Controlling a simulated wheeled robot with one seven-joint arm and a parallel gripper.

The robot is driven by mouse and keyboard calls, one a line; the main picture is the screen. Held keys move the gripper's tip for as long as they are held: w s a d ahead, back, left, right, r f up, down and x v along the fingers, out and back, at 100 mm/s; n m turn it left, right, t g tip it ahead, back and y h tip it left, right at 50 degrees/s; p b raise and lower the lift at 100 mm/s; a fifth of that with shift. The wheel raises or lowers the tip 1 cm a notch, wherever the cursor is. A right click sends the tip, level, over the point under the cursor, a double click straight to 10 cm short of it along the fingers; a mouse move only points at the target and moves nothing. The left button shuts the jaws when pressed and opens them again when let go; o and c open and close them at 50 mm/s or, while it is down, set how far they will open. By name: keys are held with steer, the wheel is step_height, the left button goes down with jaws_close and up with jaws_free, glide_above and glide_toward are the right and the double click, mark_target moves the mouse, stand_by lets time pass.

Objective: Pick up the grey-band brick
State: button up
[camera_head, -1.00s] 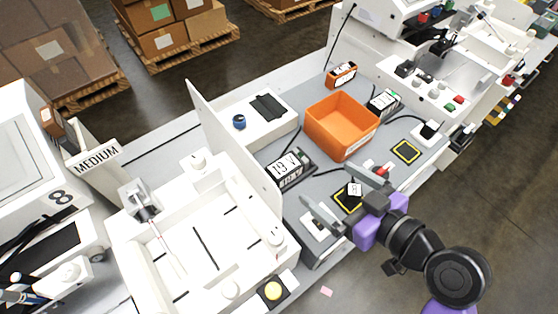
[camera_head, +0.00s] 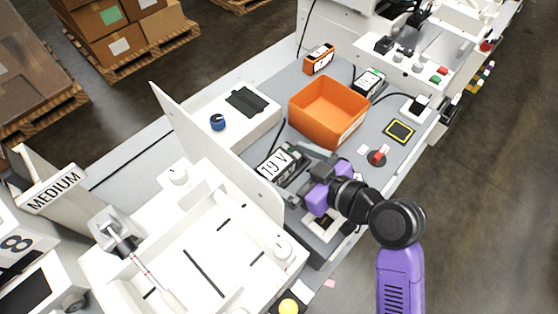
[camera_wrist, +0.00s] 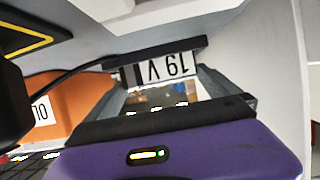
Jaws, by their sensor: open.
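The brick marked "19 V" (camera_head: 274,166), dark with a white label and a greyish edge stripe, sits on the grey bench beside the white upright panel. I take it for the grey-band brick, though the band's colour is hard to make out. My gripper (camera_head: 300,174) is open, close to its right side in the head view and hiding that end. In the wrist view the label of the 19 V brick (camera_wrist: 165,68) appears upside down, ahead of and between my grey fingers (camera_wrist: 165,85). I cannot tell whether they touch it.
An orange bin (camera_head: 328,112) stands just behind my gripper. An orange brick (camera_head: 318,59) and a dark brick with a white and green label (camera_head: 369,82) lie beyond. A red knob (camera_head: 378,155) and a yellow-outlined pad (camera_head: 399,131) are to the right. The white panel (camera_head: 215,150) stands close left.

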steer(key=shift+x, duration=1.4)
steer(key=shift+c, duration=0.4)
steer(key=shift+r, duration=0.1)
steer(key=c, duration=1.3)
steer(key=shift+r, duration=0.1)
